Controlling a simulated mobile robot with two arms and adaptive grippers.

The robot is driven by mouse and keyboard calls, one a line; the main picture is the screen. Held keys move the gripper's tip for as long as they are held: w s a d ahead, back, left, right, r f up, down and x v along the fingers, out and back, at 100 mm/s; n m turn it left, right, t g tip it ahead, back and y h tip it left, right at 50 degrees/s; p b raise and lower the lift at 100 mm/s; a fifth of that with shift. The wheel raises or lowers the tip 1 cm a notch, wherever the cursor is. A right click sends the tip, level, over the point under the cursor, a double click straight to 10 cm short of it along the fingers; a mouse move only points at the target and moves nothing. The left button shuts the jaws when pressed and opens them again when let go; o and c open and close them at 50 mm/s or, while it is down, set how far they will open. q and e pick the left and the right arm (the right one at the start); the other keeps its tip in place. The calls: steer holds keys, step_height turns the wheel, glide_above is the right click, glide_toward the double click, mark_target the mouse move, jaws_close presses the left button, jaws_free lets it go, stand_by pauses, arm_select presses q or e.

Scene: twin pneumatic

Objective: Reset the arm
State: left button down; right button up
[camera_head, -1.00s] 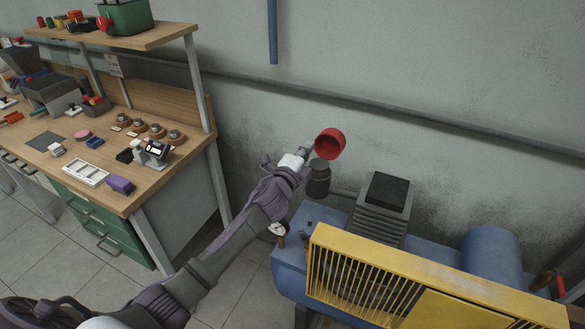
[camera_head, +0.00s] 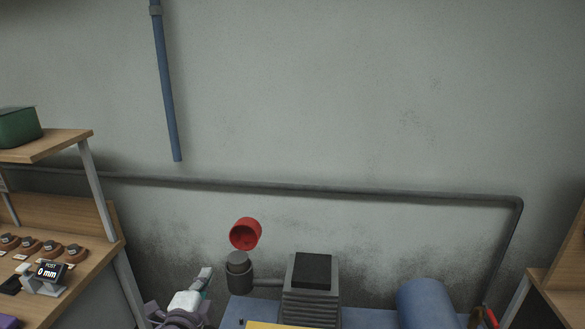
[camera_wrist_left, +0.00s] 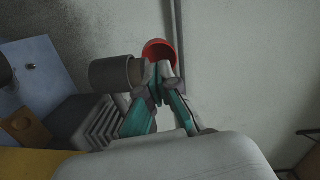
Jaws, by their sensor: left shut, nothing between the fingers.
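My left gripper (camera_head: 205,278) is low in the head view, left of the dark grey cylinder on the compressor. In the left wrist view its teal-sided fingers (camera_wrist_left: 161,80) are closed together with nothing held. A red round cup-like part (camera_head: 245,233) is above the dark cylinder (camera_head: 238,262). In the left wrist view the red part (camera_wrist_left: 157,50) is just beyond the fingertips, partly hidden by them, and the cylinder (camera_wrist_left: 112,73) is to their left. I cannot tell from that view whether the fingertips touch the red part. My right gripper is not in view.
The blue compressor tank (camera_head: 425,303) and the ribbed block with a black top (camera_head: 312,272) stand right of my gripper. A workbench (camera_head: 85,268) is at left, another bench edge (camera_head: 555,300) at right.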

arm_select(q)
steer(key=s+d+f+n+g, duration=0.1)
steer(key=s+f+n+g, duration=0.45)
steer(key=s, duration=0.55)
steer(key=s+d+f+n+g, duration=0.2)
steer(key=s+f+n+g, duration=0.3)
steer(key=s, duration=0.6)
steer(key=s+d+f+n+g, duration=0.1)
steer(key=s+f+n+g, duration=0.25)
steer(key=s+f, duration=0.55)
steer(key=s+f+g, duration=0.1)
steer(key=s+f, duration=0.1)
steer(key=f, duration=1.1)
steer(key=s+f, duration=0.2)
steer(key=f, duration=1)
steer(key=s+a+f+g, duration=0.1)
steer(key=s+a+f, duration=0.2)
steer(key=s+f, duration=1.1)
steer(key=shift+s, duration=0.75)
